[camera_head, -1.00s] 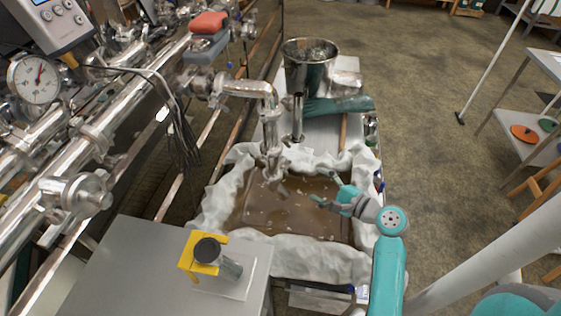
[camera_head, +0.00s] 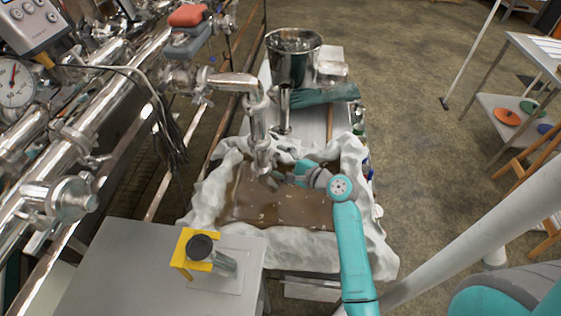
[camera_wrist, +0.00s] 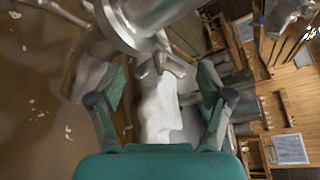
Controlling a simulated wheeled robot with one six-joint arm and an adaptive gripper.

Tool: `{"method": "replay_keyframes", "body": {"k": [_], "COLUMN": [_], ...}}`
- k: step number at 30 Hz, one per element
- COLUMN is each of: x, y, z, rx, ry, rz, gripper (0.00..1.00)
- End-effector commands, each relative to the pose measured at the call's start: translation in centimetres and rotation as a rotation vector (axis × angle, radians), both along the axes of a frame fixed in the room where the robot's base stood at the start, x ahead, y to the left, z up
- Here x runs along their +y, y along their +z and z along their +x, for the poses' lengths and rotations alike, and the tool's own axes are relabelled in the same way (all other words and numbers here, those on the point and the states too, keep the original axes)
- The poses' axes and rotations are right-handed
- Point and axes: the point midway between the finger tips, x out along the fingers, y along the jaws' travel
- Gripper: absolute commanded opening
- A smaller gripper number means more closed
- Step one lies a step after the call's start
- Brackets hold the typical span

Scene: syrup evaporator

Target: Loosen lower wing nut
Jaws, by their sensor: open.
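A shiny steel outlet pipe (camera_head: 258,125) hangs down over a pan of brown liquid in the head view. Its lower clamp (camera_head: 266,160) sits just left of my gripper (camera_head: 280,170). In the wrist view, the round clamp flange (camera_wrist: 122,28) is close at the top. A pronged metal piece below it, which looks like the wing nut (camera_wrist: 167,58), lies ahead of and between my finger tips. My gripper (camera_wrist: 160,85) is open, with one teal finger on each side, and holds nothing. I cannot tell whether a finger touches the clamp. The wing nut is too small to make out in the head view.
The cloth-lined pan (camera_head: 210,200) lies below my gripper. A grey table (camera_head: 120,265) with a yellow holder (camera_head: 187,262) and glass cylinder stands in front. A steel bucket (camera_head: 292,65) and teal gloves (camera_head: 325,95) are behind. Pipework runs along the left.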

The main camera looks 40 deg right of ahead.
Motion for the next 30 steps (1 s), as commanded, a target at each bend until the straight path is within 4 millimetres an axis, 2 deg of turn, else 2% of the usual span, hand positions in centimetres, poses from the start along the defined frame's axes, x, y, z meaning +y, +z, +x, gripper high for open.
{"method": "replay_keyframes", "body": {"k": [6, 12, 13, 14, 20, 30], "x": [-0.01, 0.0, -0.01, 0.0, 0.04, 0.07], "y": [-0.01, -0.01, 0.0, -0.01, -0.08, -0.13], "z": [0.0, -0.01, -0.01, -0.02, -0.03, -0.05], "rx": [0.0, 0.0, 0.0, 0.0, -0.012, -0.094], "ry": [0.0, 0.0, 0.0, 0.0, 0.0, 0.0], "rz": [0.0, 0.0, 0.0, 0.0, -0.028, -0.211], "gripper": [0.79, 0.28, 0.21, 0.18, 0.18, 0.18]}}
